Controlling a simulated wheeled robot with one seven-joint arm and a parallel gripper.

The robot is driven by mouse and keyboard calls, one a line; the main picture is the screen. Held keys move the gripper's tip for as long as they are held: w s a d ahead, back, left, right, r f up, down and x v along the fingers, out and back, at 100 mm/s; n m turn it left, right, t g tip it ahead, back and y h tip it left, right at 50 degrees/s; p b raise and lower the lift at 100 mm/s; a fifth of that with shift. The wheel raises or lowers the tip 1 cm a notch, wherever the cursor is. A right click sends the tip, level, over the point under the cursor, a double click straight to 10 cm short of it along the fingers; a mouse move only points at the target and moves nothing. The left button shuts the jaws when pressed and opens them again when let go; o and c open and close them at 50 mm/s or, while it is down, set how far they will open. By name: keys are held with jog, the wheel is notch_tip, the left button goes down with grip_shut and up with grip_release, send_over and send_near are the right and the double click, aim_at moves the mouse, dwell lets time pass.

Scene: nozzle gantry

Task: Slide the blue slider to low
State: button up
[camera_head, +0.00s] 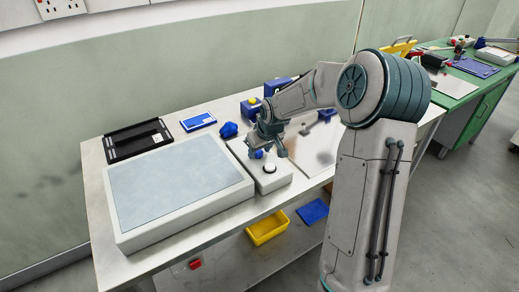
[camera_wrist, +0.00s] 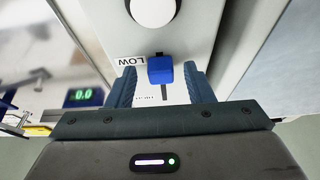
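The blue slider (camera_wrist: 160,70) sits on a white control box, in a dark slot (camera_wrist: 165,94). In the wrist view it is beside the upside-down LOW label (camera_wrist: 131,61), with a length of slot showing on the gripper side near a second, partly hidden label. My gripper (camera_wrist: 160,86) is open, one finger on each side of the slider, with a small gap visible on both sides. In the head view my gripper (camera_head: 270,150) points down over the control box (camera_head: 284,180); a blue bit between its fingers seems to be the slider (camera_head: 257,154).
A white round knob (camera_wrist: 153,10) is just beyond the slider. A large grey-topped panel (camera_head: 180,180) stands left of the box. A black tray (camera_head: 137,139), a blue-and-white item (camera_head: 198,122) and a blue object (camera_head: 228,130) lie behind. A green digital display (camera_wrist: 83,96) reads 0.0.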

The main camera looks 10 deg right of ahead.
jog(key=v, duration=1.3)
jog(key=shift+s+r, duration=0.2)
jog(key=shift+r, duration=0.2)
jog(key=shift+d, duration=0.1)
jog(key=s+a+m, duration=0.1)
jog(key=s+a, duration=0.1)
jog(key=s, duration=1.1)
jog(key=s+a+f+m+g+h, duration=0.1)
jog(key=s+a+m, duration=0.1)
jog(key=s, duration=1.2)
jog(key=shift+s+f+m, duration=0.25)
jog(key=shift+f+m, duration=0.05)
jog(key=shift+a, duration=0.1)
dwell(0.8)
